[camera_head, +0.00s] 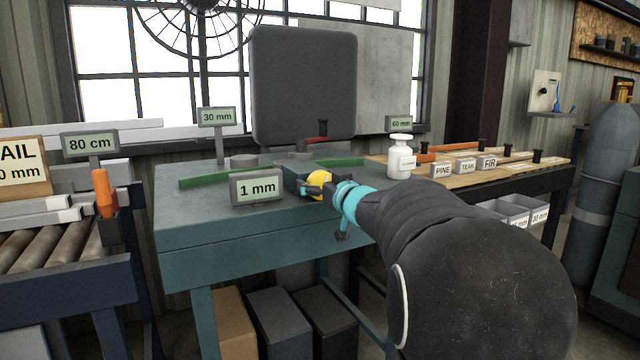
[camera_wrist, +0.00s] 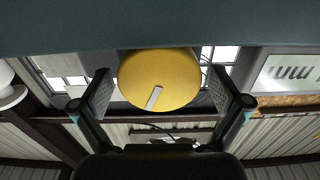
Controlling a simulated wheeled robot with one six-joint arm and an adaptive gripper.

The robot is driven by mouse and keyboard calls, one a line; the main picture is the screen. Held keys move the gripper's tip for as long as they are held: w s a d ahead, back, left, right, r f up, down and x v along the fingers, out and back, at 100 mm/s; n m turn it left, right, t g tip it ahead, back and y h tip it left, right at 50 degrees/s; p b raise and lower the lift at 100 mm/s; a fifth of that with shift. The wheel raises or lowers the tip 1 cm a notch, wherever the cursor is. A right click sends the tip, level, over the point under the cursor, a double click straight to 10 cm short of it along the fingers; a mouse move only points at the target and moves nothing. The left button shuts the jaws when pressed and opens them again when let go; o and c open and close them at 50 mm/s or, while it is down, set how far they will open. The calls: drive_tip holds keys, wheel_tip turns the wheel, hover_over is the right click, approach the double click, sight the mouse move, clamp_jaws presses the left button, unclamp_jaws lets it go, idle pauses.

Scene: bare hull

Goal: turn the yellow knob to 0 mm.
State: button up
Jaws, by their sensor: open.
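The yellow knob (camera_head: 319,181) is on the front of a machine with a teal table, just right of a display (camera_head: 257,188) that reads "1 mm". In the wrist view the knob (camera_wrist: 158,82) is a round yellow disc with a pale pointer mark below and left of its centre. My gripper (camera_wrist: 162,98) is open, with one finger on each side of the knob and a visible gap on both sides. In the head view my arm hides part of the gripper (camera_head: 330,189). The display shows upside down at the wrist view's right edge.
A white bottle (camera_head: 401,160) stands on the table's right side. Other displays read "30 mm" (camera_head: 217,117), "60 mm" (camera_head: 399,123) and "80 cm" (camera_head: 90,144). An orange handle (camera_head: 104,192) stands at left. A bench with labelled wood boards (camera_head: 466,164) is at right.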

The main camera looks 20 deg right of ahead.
drive_tip(key=shift+c, duration=0.3)
drive_tip(key=c, duration=1.1)
drive_tip(key=shift+a+n+b, duration=0.1)
drive_tip(key=shift+n+b, duration=0.2)
drive_tip(key=shift+n, duration=2.2)
drive_tip(key=o, duration=1.2)
drive_tip(key=shift+c, duration=0.2)
